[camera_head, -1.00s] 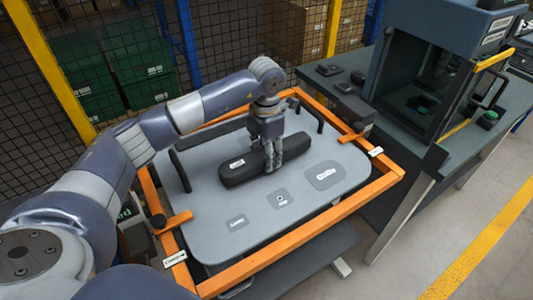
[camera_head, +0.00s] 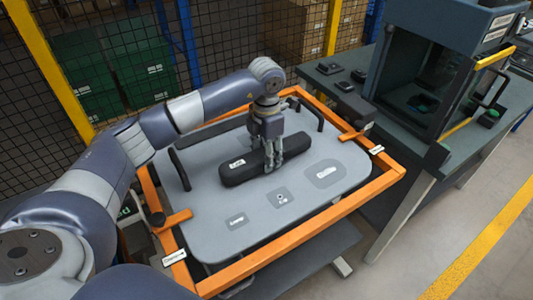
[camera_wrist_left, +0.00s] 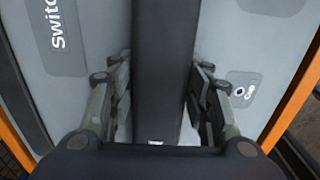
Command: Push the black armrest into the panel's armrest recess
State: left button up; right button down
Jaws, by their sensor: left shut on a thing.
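The black armrest (camera_head: 240,171) is a long dark bar with a small white label, lying along the upper middle of the grey door panel (camera_head: 205,208). My left gripper (camera_head: 274,167) comes down from above and is shut on the armrest near its middle. In the left wrist view the armrest (camera_wrist_left: 165,60) runs between the two fingers of the gripper (camera_wrist_left: 160,82), with the panel on both sides. The armrest recess is hidden, and I cannot tell whether the armrest is seated or just above the surface. My right gripper is out of view.
An orange frame (camera_head: 332,217) surrounds the panel. A dark bench with a cabinet (camera_head: 430,65) stands at right, and a mesh fence behind.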

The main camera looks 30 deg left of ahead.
pick_arm(q)
jog(key=shift+s+f+b, duration=0.1)
jog(key=shift+f+b, duration=0.35)
jog(key=shift+f, duration=0.15)
dwell(0.6)
jog(key=o, duration=1.3)
notch_tip(320, 180, up, 12)
